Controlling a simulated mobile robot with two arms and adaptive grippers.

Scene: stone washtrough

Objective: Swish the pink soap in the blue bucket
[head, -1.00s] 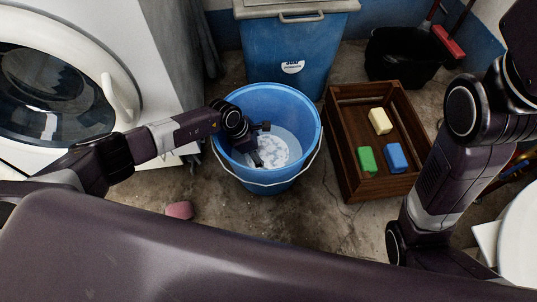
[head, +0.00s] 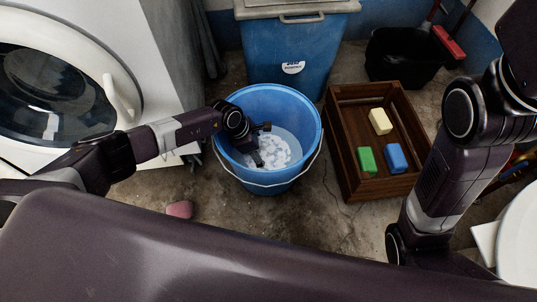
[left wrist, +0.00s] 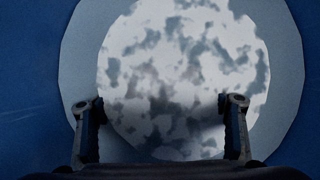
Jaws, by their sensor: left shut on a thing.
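The blue bucket (head: 229,112) stands on the floor mid-view, with water and white suds in it. The suds also fill much of the left wrist view (left wrist: 180,70). My left gripper (head: 260,156) reaches down inside the bucket at the suds. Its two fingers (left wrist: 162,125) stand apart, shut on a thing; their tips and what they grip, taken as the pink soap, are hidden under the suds. A small rounded pink lump (head: 179,209) lies on the floor left of the bucket; I cannot tell what it is. My right arm is at the right; its gripper is out of view.
A wooden crate (head: 346,181) right of the bucket holds a yellow block (head: 380,121), a green block (head: 367,160) and a blue block (head: 396,158). A blue bin (head: 291,45) stands behind, a washing machine (head: 150,85) at left and a black bucket (head: 400,55) at back right.

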